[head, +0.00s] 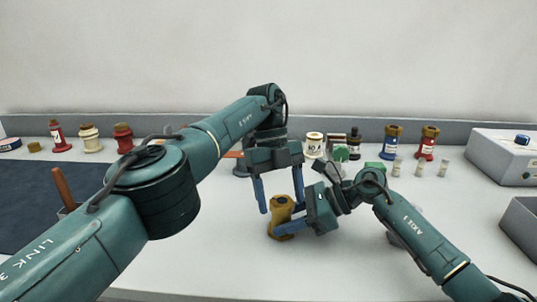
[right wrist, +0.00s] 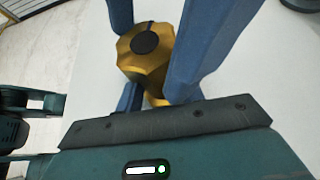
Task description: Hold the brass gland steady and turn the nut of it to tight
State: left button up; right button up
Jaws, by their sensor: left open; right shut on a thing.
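The brass gland (head: 281,206) stands upright on the white bench in the head view, with its wider nut at the top. In the right wrist view its faceted gold nut (right wrist: 147,70) has a dark round centre. My right gripper (head: 284,229) is shut on the gland's lower body from the right side. My left gripper (head: 281,208) is open and points down from above. Its blue fingers stand on either side of the gland's top, with visible gaps in the head view. Blue fingers hide part of the gland in the right wrist view.
Red, cream and blue bushings stand along the back, such as a blue one (head: 393,143). Small pale cylinders (head: 420,167) stand at the right. A grey box (head: 507,150) and an open bin (head: 521,225) are at far right. A dark mat (head: 30,195) lies left.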

pick_arm(q)
jog(key=shift+n, duration=0.3)
jog(key=n, duration=0.2)
jog(key=n+t+h, duration=0.1)
jog(key=n, duration=0.1)
jog(key=shift+s+a+n, duration=0.1)
jog(key=shift+a+n, duration=0.05)
jog(key=shift+n, duration=0.15)
jog(key=n+t, duration=0.1)
jog(key=n, duration=0.1)
jog(key=n+t+h, duration=0.1)
jog(key=n, duration=0.2)
jog(key=shift+s, duration=0.15)
jog(key=w+a+r+t+h, duration=0.1)
jog(key=a+r+h, duration=0.2)
jog(key=r, duration=0.7)
jog(key=w+a+r+m+t+h, duration=0.1)
jog(key=w+a+r+t+h, duration=0.1)
jog(key=r+h, duration=0.4)
jog(key=w+a+r+m+t+h, duration=0.1)
jog(key=a+r+h, duration=0.3)
jog(key=r, duration=0.9)
jog(key=shift+w+a+r+t+h, duration=0.15)
jog(key=shift+a+r+t+h, duration=0.2)
jog(key=shift+a+t, duration=0.1)
jog(key=shift+f, duration=0.1)
